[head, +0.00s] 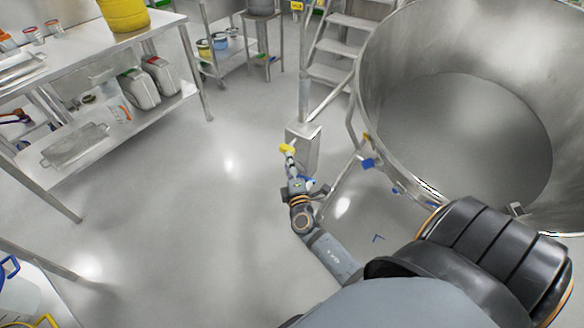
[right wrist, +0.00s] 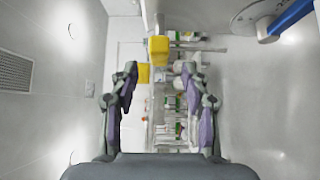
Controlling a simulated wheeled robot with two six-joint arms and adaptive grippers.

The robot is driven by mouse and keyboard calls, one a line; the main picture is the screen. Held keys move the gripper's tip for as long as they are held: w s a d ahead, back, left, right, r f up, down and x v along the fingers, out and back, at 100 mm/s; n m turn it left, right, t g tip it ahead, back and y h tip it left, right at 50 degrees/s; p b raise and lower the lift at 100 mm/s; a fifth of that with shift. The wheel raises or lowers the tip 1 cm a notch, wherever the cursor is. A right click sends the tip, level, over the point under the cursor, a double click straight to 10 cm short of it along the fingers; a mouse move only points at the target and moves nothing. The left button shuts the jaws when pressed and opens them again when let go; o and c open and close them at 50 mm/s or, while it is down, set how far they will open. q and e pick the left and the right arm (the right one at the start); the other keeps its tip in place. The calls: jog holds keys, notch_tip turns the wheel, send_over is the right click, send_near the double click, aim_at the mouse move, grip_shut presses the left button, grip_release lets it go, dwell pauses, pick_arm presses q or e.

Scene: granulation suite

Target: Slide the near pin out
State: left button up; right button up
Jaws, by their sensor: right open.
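My right gripper (head: 300,187) is in the middle of the head view, beside a grey metal box (head: 307,143) on a post. In the right wrist view my right gripper (right wrist: 160,72) is open, with nothing between its fingers. A yellow block (right wrist: 158,49) shows just above and between the fingertips, at the end of a metal bar. A yellow piece (head: 287,148) also shows at the box in the head view. Small blue pieces, one of them a blue tab (head: 368,163), sit along the vessel's near side. I cannot tell which part is the near pin. My left gripper is out of view.
A large open steel vessel (head: 392,160) fills the right of the head view. Steps (head: 350,22) stand behind the post. A steel table (head: 165,22) with a yellow bucket (head: 124,14) is at left. The floor between is clear.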

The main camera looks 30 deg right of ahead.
jog(key=v, duration=0.5)
jog(key=shift+s+a, duration=0.1)
jog(key=shift+s, duration=0.2)
jog(key=s+f+m+g+y+p, duration=0.3)
jog(key=s+f, duration=0.4)
jog(key=f, duration=0.6)
jog(key=s+f+m+g+p, duration=0.1)
jog(key=s+f+m+g, duration=0.35)
jog(key=f, duration=0.85)
jog(key=s+a+f+m+g+y+p, duration=0.1)
jog(key=s+f+g, duration=0.3)
jog(key=s, duration=0.9)
jog(key=s+a+f+m+g+y+p, duration=0.1)
jog(key=s+f+m+g+y+p, duration=0.1)
jog(key=s+f+m+g, duration=0.2)
jog(key=s+f, duration=0.3)
jog(key=s, duration=0.5)
jog(key=shift+s+f+m, duration=0.35)
jog(key=shift+s, duration=0.05)
